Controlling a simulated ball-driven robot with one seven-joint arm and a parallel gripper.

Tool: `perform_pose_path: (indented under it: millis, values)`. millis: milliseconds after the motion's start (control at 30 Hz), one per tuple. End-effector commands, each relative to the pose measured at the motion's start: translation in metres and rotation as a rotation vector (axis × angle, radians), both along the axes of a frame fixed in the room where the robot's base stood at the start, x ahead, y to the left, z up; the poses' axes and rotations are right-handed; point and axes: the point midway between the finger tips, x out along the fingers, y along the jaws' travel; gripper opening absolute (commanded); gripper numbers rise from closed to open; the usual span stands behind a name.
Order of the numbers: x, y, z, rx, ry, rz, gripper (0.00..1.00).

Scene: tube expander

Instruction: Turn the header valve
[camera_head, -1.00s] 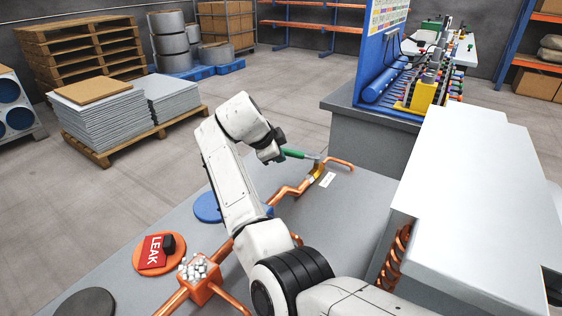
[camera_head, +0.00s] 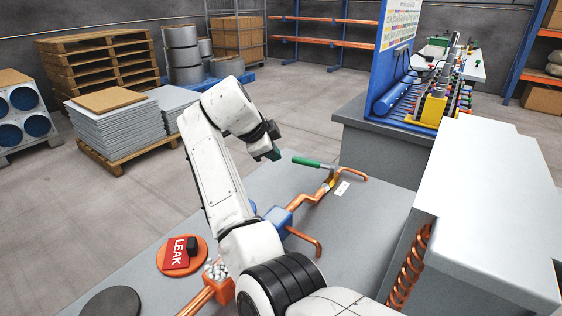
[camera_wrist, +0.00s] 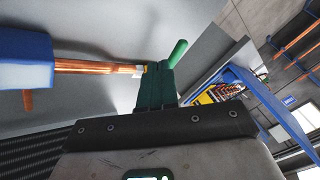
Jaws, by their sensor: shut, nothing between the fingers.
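The header valve has a green lever handle (camera_head: 309,161) that points left, away from the copper pipe (camera_head: 306,202), with a brass-coloured body (camera_head: 329,183) at its right end. My gripper (camera_head: 272,155) is shut and empty, just left of the handle's free end, with a small gap between them in the head view. In the wrist view my dark green fingers (camera_wrist: 156,72) are closed together. The green handle (camera_wrist: 178,52) shows just beyond and right of the fingertips there. The fingers partly hide the valve body in that view.
A blue block (camera_head: 277,217) sits on the copper pipe, close to my arm. A large pale box (camera_head: 490,205) with copper coils is at right.

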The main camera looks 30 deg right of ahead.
Motion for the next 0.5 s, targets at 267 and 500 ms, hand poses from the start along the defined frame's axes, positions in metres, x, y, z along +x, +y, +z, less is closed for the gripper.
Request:
perform_pose_path:
  millis: [267,500]
  values:
    - [-0.004,0.011,0.006,0.010,-0.066,-0.040,0.00]
    - [-0.030,0.012,-0.006,0.053,-0.339,-0.221,0.00]
